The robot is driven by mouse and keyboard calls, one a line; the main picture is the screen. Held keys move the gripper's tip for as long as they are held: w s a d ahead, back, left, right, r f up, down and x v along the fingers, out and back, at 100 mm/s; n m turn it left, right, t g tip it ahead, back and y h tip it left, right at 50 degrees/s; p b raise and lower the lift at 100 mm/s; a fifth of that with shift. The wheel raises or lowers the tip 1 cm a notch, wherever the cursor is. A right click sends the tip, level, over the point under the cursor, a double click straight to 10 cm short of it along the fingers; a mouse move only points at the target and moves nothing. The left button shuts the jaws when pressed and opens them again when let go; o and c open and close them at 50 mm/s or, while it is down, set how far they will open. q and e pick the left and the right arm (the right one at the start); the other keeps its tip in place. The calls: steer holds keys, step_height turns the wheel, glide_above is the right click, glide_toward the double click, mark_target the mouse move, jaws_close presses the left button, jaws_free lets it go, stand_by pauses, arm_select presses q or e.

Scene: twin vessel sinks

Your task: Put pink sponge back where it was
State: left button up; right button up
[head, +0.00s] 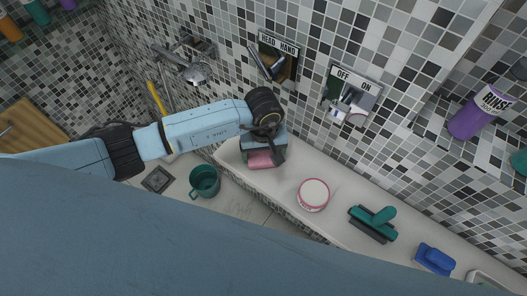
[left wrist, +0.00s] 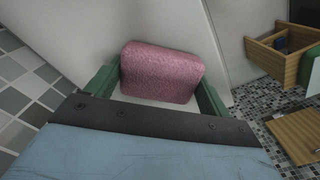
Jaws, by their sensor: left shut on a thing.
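The pink sponge (head: 262,160) is at the left end of the white ledge (head: 345,226) along the tiled wall. My left gripper (head: 265,148) reaches in from the left and is shut on the sponge. In the left wrist view the sponge (left wrist: 162,72) sits between the two green fingers (left wrist: 158,88), over a pale surface. I cannot tell whether its underside touches the ledge. My right gripper is not in view.
On the ledge are a white and pink round tub (head: 313,194), a green-handled squeegee (head: 374,223) and a blue brush (head: 435,258). A green mug (head: 204,181) is left of the ledge end. Wall levers (head: 349,98) and a purple bottle (head: 474,115) are above. A wooden drawer (left wrist: 280,50) shows at right in the wrist view.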

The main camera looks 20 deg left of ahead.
mark_target(263, 154)
arm_select(q)
steer(key=o, duration=0.8)
steer(key=shift+c, duration=0.2)
step_height(263, 154, up, 12)
steer(key=b, duration=0.1)
